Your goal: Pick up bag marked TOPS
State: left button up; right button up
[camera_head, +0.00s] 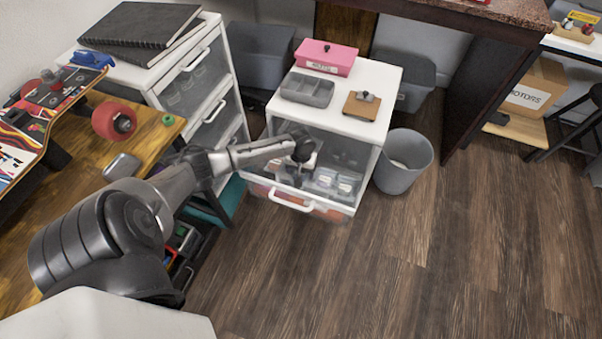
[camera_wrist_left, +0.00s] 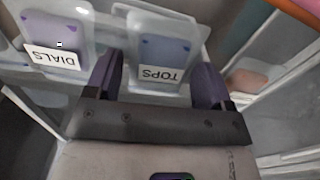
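The bag marked TOPS (camera_wrist_left: 166,48) is a clear bag with a purplish content and a white label, upside down in the left wrist view. My left gripper (camera_wrist_left: 158,66) is open, with one dark finger on each side of this bag; I see gaps beside it, and no grip. In the head view my left gripper (camera_head: 300,158) reaches down into the white drawer unit, by its open lower drawer (camera_head: 291,200). Small labelled bags (camera_head: 336,182) lie right of it there, their labels too small to read. My right gripper is in neither view.
A bag marked DIALS (camera_wrist_left: 56,38) stands left of the TOPS bag. The drawer unit's top (camera_head: 372,76) carries a pink box (camera_head: 326,58), a grey divided tray (camera_head: 307,90) and a small wooden block (camera_head: 362,105). A grey bin (camera_head: 404,160) stands close at right. Floor in front is clear.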

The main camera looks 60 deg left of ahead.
pick_arm(q)
jog(key=c, duration=0.7)
